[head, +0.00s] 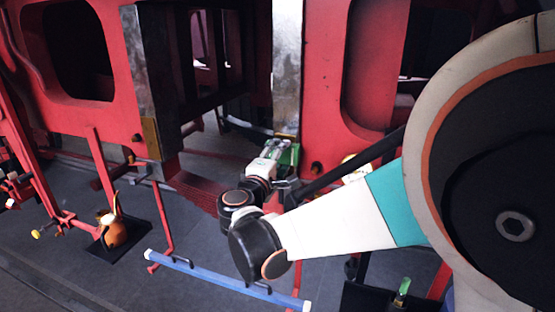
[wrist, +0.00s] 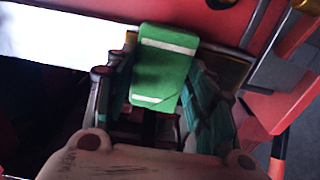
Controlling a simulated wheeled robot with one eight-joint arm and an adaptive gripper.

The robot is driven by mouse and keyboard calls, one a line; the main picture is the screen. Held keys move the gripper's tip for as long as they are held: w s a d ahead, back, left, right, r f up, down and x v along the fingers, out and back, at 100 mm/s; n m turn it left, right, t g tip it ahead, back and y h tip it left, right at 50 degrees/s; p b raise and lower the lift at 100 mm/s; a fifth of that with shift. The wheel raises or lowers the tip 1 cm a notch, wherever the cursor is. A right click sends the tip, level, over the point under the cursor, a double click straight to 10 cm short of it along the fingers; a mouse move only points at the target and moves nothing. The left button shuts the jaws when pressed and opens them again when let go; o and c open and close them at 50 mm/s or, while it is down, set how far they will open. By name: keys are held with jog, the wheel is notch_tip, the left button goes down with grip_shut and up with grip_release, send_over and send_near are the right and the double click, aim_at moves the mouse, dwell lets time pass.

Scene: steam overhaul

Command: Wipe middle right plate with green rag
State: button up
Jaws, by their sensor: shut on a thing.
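The green rag (wrist: 163,66) is a folded green piece with two pale stripes, held between the fingers of my gripper (wrist: 165,84) in the wrist view. In the head view, my gripper (head: 279,160) is shut on the rag (head: 291,153), at the lower end of a bright grey metal plate (head: 287,65) on the red frame. This plate is upright, right of the dark opening. It looks bright white in the wrist view (wrist: 60,35), left of and behind the rag. I cannot tell whether the rag touches it. Another grey plate (head: 147,85) stands left of the opening.
A blue bar (head: 215,283) with white ends is low in front. A copper-coloured can (head: 114,233) stands on a dark mat at left. Red rods and brackets hang along the red frame (head: 235,200). Open grey floor lies between the can and the bar.

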jog(key=shift+r+p, duration=1.2)
jog(key=shift+r, duration=1.05)
jog(key=shift+d, duration=0.1)
jog(key=shift+f+b, duration=6.65)
jog(key=shift+f, duration=1.25)
jog(key=shift+s, duration=0.1)
jog(key=shift+s+a, duration=0.2)
jog(key=shift+s, duration=0.2)
jog(key=shift+c, duration=0.7)
jog(key=shift+v, duration=2.45)
